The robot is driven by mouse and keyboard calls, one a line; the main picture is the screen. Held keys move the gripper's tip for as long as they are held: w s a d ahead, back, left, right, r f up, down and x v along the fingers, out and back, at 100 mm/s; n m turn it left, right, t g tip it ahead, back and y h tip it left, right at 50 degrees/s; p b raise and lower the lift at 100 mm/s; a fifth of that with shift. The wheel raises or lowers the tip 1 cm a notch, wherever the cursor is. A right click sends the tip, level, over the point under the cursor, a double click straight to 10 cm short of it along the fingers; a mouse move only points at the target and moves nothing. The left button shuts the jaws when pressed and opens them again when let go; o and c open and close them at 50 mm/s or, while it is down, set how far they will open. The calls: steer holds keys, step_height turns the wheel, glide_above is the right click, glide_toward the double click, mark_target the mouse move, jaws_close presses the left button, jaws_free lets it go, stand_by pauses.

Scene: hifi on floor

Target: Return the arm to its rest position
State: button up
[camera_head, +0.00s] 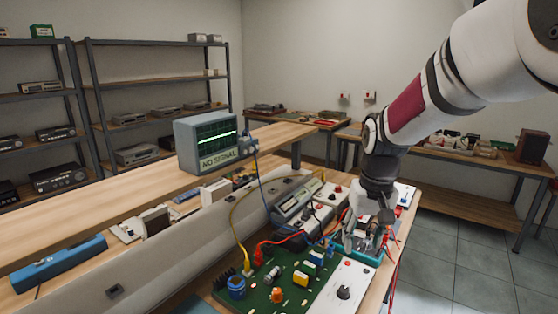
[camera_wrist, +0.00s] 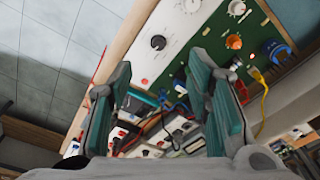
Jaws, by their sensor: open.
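My arm (camera_head: 450,80) reaches in from the upper right of the head view and bends down over the workbench.
A green circuit board (camera_head: 262,290) with knobs and cables lies left of my gripper. A grey monitor (camera_head: 207,142) reading "NO SIGNAL" stands on the raised wooden shelf (camera_head: 130,200). Red wires hang by the bench edge. Tiled floor (camera_head: 460,265) at right is clear.

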steer(key=s+r+t, duration=0.2)
steer(key=s+r, duration=0.6)
steer(key=s, duration=0.4)
steer(key=s+r+t, duration=0.1)
steer(key=s, duration=1.3)
steer(key=shift+d+t, duration=0.15)
steer(key=shift+t, duration=0.25)
steer(key=shift+s, duration=0.1)
stand_by(2.4)
